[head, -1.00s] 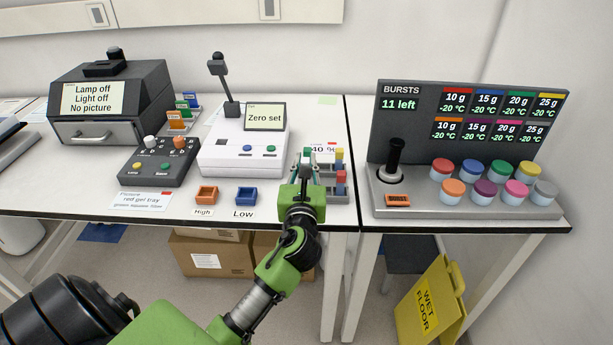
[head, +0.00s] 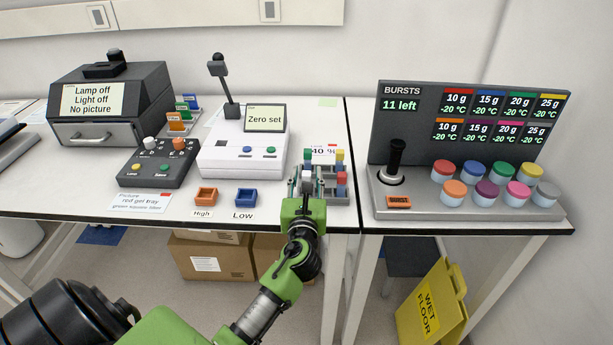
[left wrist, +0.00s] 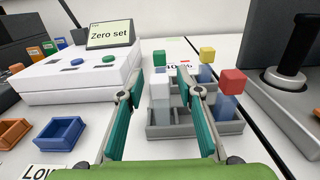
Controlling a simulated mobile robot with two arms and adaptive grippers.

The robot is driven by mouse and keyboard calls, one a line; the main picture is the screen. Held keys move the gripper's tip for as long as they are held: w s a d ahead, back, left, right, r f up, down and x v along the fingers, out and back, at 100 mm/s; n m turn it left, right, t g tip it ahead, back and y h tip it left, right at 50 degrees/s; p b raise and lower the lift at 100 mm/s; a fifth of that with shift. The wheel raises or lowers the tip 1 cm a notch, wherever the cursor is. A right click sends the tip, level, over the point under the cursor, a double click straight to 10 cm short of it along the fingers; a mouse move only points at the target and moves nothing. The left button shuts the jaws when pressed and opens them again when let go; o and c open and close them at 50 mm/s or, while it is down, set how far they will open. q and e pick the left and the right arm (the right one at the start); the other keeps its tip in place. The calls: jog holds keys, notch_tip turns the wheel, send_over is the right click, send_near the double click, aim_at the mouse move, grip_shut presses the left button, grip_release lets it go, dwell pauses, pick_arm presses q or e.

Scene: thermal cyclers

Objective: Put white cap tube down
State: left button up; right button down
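The white cap tube (left wrist: 160,92) stands upright in a front-left compartment of the grey rack (left wrist: 222,128) in the left wrist view. My left gripper (left wrist: 166,88) is open, its teal fingers on either side of the tube with a visible gap on each side. In the head view my left gripper (head: 306,184) is over the left part of the rack and partly hides it. Tubes with green (left wrist: 158,57), yellow (left wrist: 207,55) and red (left wrist: 232,82) caps also stand in the rack. My right gripper is not in view.
The white balance-like device (head: 240,155) reading "Zero set" stands left of the rack. Orange (head: 206,196) and blue (head: 245,197) trays lie in front of it. The bursts console (head: 470,200) with its lever stands to the right, across a table seam.

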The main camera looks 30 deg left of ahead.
pick_arm(q)
jog(key=shift+r, duration=0.3)
jog(key=b+v, duration=0.1)
jog(key=v, duration=1.1)
